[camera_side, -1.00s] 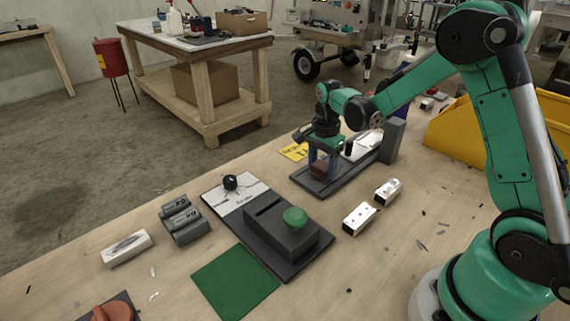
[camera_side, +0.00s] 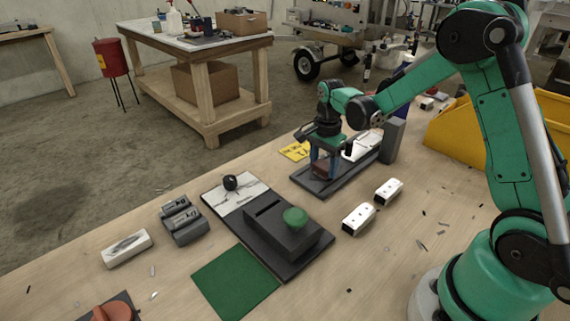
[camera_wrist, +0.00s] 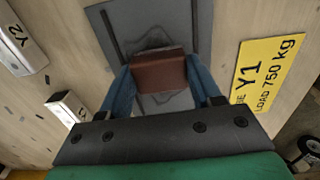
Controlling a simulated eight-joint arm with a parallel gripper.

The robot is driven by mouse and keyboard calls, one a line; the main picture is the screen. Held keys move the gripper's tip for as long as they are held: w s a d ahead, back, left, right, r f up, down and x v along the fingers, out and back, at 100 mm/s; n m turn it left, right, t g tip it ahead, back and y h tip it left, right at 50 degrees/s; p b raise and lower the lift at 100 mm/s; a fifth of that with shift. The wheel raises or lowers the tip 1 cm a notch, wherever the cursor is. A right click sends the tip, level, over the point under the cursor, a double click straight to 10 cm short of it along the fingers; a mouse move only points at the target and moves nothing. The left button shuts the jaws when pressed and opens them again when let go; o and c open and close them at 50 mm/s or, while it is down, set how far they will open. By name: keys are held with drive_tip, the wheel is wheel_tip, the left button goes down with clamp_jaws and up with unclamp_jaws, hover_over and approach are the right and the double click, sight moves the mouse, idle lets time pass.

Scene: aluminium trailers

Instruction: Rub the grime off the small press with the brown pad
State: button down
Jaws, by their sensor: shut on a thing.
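My gripper (camera_side: 322,168) is shut on the brown pad (camera_wrist: 158,78), which sits between its blue fingers in the wrist view. The pad is low over the near end of a dark grey plate (camera_side: 308,183) with a grey upright block (camera_side: 393,140) at its far end; I take this to be the small press. In the wrist view the grey plate (camera_wrist: 185,18) shows a dark smudge (camera_wrist: 150,40) above the pad and thin dark curved marks below it. Whether the pad touches the plate is hard to tell. The gripper hides part of the plate.
A black device with a green button (camera_side: 295,216) stands left of the plate. Two white blocks (camera_side: 358,219) (camera_side: 389,190) lie nearby. A yellow label (camera_wrist: 265,75) lies beside the plate. A yellow bin (camera_side: 470,135) is at right. A green mat (camera_side: 235,283) lies in front.

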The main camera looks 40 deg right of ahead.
drive_tip(key=shift+d, duration=3.1)
wheel_tip(320, 180, up, 8)
drive_tip(key=shift+a, duration=0.15)
wheel_tip(320, 180, up, 10)
drive_tip(key=n, duration=1.8)
hover_over(235, 280)
wheel_tip(235, 280, down, 19)
drive_tip(key=shift+r, duration=0.1)
